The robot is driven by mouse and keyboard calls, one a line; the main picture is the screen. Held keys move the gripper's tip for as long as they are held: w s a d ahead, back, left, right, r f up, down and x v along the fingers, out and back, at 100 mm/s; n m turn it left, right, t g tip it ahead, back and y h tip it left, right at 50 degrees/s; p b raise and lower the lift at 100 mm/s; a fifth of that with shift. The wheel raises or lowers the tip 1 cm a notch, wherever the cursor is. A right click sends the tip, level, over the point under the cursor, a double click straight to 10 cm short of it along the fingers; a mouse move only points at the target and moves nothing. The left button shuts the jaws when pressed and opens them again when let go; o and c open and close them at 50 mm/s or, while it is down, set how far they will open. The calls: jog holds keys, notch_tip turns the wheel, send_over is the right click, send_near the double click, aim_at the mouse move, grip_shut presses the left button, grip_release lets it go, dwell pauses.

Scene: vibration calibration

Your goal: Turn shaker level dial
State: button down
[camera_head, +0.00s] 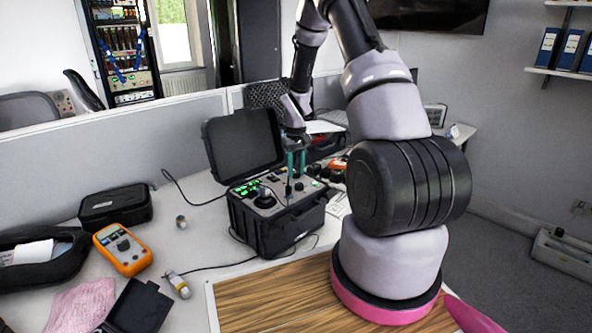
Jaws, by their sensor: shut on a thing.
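The shaker (265,228) is a black case with its lid open, standing on the white table in the middle of the head view. Its top panel carries green lit displays, a large dark round part at the left and small knobs. My gripper (294,174) points straight down over the right half of the panel, its two teal fingers close together. The fingers are shut on a small dial (289,189) on the panel. The dial is small here and partly covered by the fingers, so its setting cannot be read.
An orange multimeter (122,250), a black pouch (116,207) and a small metal cylinder (178,284) lie left of the case. A cable runs from the cylinder toward the case. A wooden board (270,300) is in front.

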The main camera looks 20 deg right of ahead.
aim_at(296, 172)
jog(key=n, duration=0.5)
jog(key=shift+n, duration=2.4)
jog(key=c, duration=0.5)
grip_release()
notch_tip(296, 172, up, 11)
jog(key=shift+f, duration=0.1)
